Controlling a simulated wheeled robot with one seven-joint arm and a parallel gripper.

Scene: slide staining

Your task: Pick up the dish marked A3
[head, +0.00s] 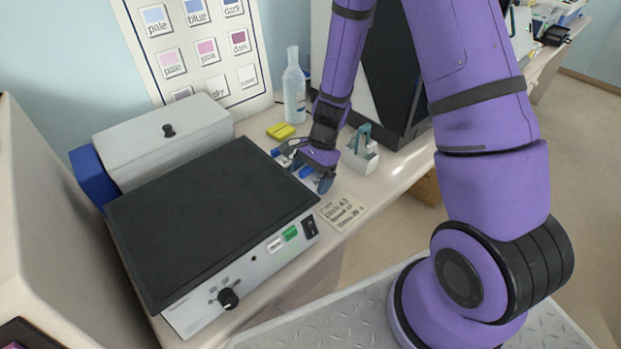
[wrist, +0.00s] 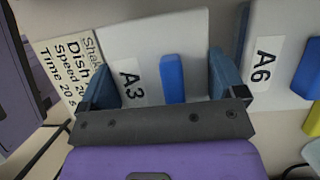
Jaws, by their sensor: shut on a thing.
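The dish marked A3 (wrist: 150,40) is a pale, flat-sided piece with a white label and a blue block on it, seen in the wrist view. My gripper (wrist: 165,80) has one finger on each side of its label and blue block, and is shut on it. In the head view my gripper (head: 308,168) is at the bench beside the right rear corner of the black-topped machine, with bits of blue around it. The dish itself is mostly hidden there. A similar dish marked A6 (wrist: 265,62) stands to the right in the wrist view.
The black-topped shaker (head: 210,215) fills the bench left of my gripper. A printed card (head: 342,212) lies in front. A white holder with a teal handle (head: 360,155) stands close on the right. A yellow block (head: 281,131) and clear bottle (head: 294,90) are behind.

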